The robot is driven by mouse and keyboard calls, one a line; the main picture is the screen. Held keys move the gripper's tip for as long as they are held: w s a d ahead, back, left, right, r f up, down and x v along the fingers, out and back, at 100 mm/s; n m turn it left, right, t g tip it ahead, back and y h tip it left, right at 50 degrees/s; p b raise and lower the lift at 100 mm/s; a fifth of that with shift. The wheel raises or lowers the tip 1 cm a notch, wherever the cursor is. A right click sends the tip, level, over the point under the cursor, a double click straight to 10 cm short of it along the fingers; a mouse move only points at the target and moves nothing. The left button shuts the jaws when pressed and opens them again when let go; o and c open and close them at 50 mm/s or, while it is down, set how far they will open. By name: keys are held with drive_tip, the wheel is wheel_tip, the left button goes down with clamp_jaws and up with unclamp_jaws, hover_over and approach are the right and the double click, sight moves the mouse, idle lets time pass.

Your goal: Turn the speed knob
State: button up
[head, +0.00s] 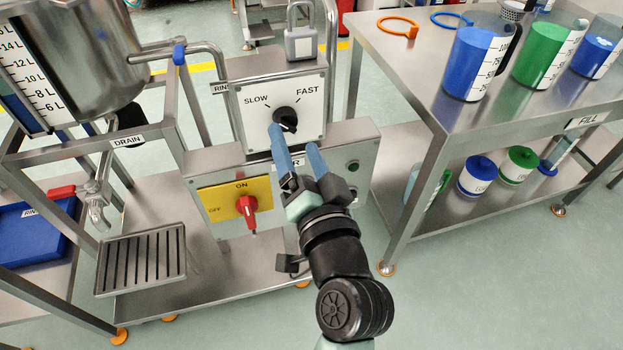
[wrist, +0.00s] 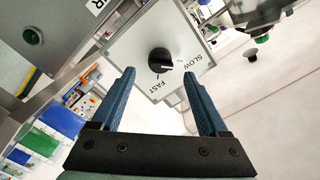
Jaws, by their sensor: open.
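The speed knob (head: 286,117) is a black round dial on a white plate (head: 258,98) marked SLOW at left and FAST at right. It also shows in the wrist view (wrist: 160,60), beyond and roughly between the fingertips. My gripper (head: 291,138) has two blue fingers, spread apart and empty. In the head view the fingers point up at the plate, with the left fingertip just below the knob and the right one lower. In the wrist view the knob stands clear of both fingers (wrist: 157,75); I cannot tell the exact gap.
Below the plate is a metal box with a yellow panel and red ON/OFF switch (head: 247,206). A grey padlock (head: 301,40) stands above the plate. A steel tank (head: 80,45) is at left. A steel table (head: 420,75) with blue and green containers is at right.

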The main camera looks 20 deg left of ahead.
drive_tip(key=v, duration=0.9)
drive_tip(key=shift+w, duration=0.1)
